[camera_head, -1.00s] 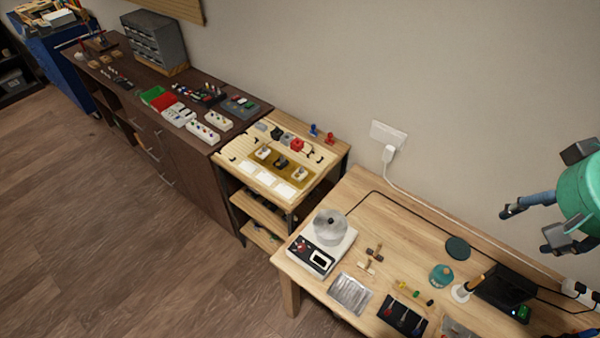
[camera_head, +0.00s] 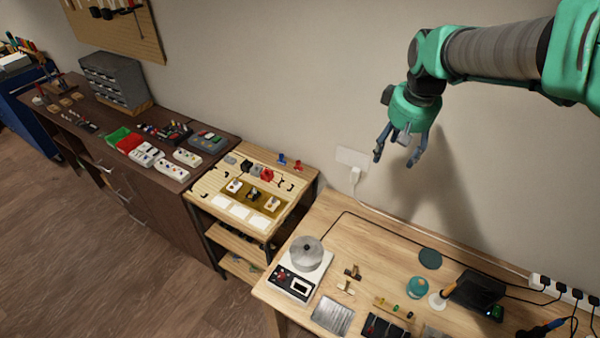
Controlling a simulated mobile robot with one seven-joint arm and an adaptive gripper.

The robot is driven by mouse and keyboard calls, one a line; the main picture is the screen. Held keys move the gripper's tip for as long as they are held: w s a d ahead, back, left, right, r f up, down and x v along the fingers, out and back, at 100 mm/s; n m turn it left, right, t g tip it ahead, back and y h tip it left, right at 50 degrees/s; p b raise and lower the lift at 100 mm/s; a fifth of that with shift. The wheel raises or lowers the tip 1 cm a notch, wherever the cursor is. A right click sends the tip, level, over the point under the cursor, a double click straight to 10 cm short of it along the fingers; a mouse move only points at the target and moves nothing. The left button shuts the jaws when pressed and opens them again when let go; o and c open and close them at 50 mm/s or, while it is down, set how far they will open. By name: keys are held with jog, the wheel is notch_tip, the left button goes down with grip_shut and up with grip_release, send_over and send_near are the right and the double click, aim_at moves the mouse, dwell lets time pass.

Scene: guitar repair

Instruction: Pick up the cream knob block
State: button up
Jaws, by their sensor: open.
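Small cream blocks with dark tops sit on a brownish-yellow panel on the small middle table; one is at the left (camera_head: 234,186) and one at the right (camera_head: 272,203). A darker piece (camera_head: 253,194) lies between them. They are too small for me to tell which is the cream knob block. My gripper (camera_head: 396,160) is open and empty, with its fingers pointing down. It is in the air in front of the wall, to the right of the small table and well apart from the blocks.
The small table (camera_head: 205,188) also holds white pads, a red piece (camera_head: 267,174) and blue and red figures at its back. The right workbench (camera_head: 385,260) carries a winding machine (camera_head: 300,278), small parts and a soldering stand. A dark cabinet (camera_head: 150,205) stands left.

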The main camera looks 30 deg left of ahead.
jog(key=w+a+f+n+p, duration=0.25)
jog(key=a+f, duration=0.25)
jog(key=a, duration=0.5)
jog(key=n+g+h+p, duration=0.1)
jog(key=n+g+p, duration=0.15)
jog(key=n, duration=0.35)
send_over(272, 202)
notch_tip(272, 202, down, 23)
jog(key=shift+s+r+p, duration=0.1)
jog(key=shift+r+p, duration=0.1)
jog(key=shift+p, duration=0.25)
jog(key=shift+f, duration=0.15)
jog(key=shift+f, duration=4.15)
jog(key=shift+f+p, duration=0.5)
jog(key=shift+f, duration=2.1)
